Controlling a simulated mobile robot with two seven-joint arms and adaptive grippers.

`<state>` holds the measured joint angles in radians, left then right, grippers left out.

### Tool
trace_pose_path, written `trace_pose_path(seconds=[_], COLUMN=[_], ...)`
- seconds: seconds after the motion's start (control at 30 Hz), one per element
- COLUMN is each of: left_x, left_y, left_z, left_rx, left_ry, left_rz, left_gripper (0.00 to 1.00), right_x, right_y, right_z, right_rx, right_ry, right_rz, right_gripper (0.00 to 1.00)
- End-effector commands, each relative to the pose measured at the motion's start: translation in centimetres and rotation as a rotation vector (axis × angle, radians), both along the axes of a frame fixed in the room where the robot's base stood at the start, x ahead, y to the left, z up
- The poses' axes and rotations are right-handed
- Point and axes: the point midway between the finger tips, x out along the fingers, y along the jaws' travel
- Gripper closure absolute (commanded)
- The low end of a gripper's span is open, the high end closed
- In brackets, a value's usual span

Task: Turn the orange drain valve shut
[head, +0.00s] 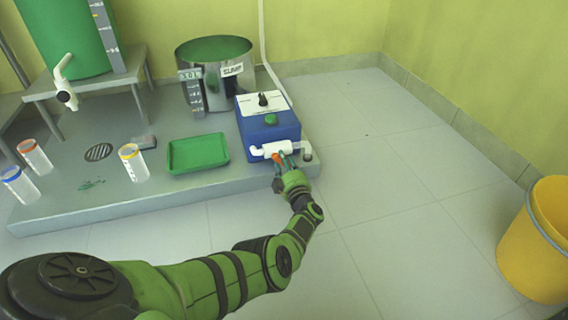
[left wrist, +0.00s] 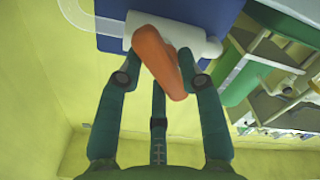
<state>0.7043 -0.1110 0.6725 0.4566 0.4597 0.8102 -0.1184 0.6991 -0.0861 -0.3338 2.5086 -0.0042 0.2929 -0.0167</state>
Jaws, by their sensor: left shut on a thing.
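The orange drain valve (head: 277,157) sits on a white pipe fitting (head: 275,149) at the front of a blue pump box (head: 268,126). In the left wrist view the orange handle (left wrist: 156,58) slants down and to the right from the white fitting (left wrist: 200,40). My left gripper (head: 283,164) is at the handle, with its teal fingers around it, and is shut on it. The wrist view shows the fingers (left wrist: 158,82) on both sides of the handle. My right gripper is not in view.
A green tray (head: 198,164) lies left of the blue box on the grey platform (head: 120,203). A metal sump pot (head: 213,92) stands behind. Several capped jars stand at left, one with a yellow lid (head: 131,163). A yellow bucket (head: 535,245) stands at right; floor between is clear.

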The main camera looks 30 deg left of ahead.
Motion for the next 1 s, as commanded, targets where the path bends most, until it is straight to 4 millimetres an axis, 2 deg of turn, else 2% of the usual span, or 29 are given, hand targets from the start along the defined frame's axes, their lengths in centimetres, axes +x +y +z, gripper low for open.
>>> trace_pose_path(seconds=[0.6, 1.0], left_x=[0.48, 0.54], left_y=[-0.2, -0.21], left_z=[0.04, 0.0], left_rx=[0.358, 0.472], left_ry=[0.412, 0.544], left_rz=[-0.008, -0.008], left_gripper=[0.96, 0.96], right_x=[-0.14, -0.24], right_y=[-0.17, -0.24], right_z=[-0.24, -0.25], right_rx=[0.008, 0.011], right_ry=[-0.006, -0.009], right_rz=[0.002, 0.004], right_gripper=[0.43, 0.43])
